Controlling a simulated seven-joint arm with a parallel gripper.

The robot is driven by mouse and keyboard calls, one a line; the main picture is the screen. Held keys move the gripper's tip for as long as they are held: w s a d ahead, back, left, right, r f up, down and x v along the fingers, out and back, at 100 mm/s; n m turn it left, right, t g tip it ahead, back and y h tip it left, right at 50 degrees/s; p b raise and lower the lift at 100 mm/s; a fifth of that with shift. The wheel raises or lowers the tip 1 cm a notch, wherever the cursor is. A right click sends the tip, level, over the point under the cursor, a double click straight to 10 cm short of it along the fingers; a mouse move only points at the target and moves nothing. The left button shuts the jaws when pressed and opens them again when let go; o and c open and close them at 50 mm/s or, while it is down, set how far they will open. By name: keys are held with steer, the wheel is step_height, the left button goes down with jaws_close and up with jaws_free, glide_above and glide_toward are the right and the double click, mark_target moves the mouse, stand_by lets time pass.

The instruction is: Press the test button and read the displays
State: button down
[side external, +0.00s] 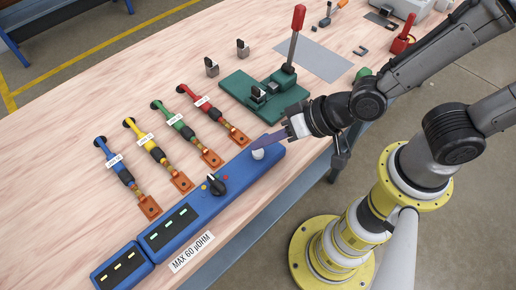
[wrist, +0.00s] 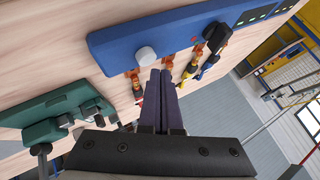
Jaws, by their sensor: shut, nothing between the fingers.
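The blue tester (side external: 200,210) lies along the table's front edge. Its round white button (side external: 258,154) is at the right end and also shows in the wrist view (wrist: 146,55). A black knob (side external: 217,185) sits left of the button. The dark display panel (side external: 170,228) and a separate blue display box (side external: 122,268) show short yellow-green dashes, with no readable numbers. My gripper (side external: 265,141) is shut and empty, its dark fingertips (wrist: 161,72) just beside and above the button. I cannot tell whether they touch it.
Cables with blue (side external: 115,160), yellow (side external: 146,139), green (side external: 175,120) and red (side external: 203,102) handles lie behind the tester, ending in copper lugs. A green lever press (side external: 262,100) stands right of them. A label (side external: 192,252) reads "MAX 60 µOHM". The table's left is clear.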

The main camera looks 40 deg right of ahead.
mark_target(264, 152)
steer(key=shift+r, duration=2.5)
steer(key=shift+w+d, duration=0.15)
steer(key=shift+d, duration=0.05)
steer(key=w+d+r+m+t+h, duration=0.2)
steer(key=w+d+r+t, duration=0.1)
steer(key=d+r, duration=0.95)
steer(key=s+d+f+n+g+h, duration=0.1)
steer(key=s+d+n+g, duration=0.1)
steer(key=s+d, duration=0.2)
steer(key=s+d+f+n+g+h, duration=0.1)
steer(key=s+d+f+g+h, duration=0.1)
steer(key=s+d, duration=0.3)
steer(key=s, duration=0.4)
steer(key=shift+s+n+g, duration=0.25)
steer(key=shift+n+g, duration=0.15)
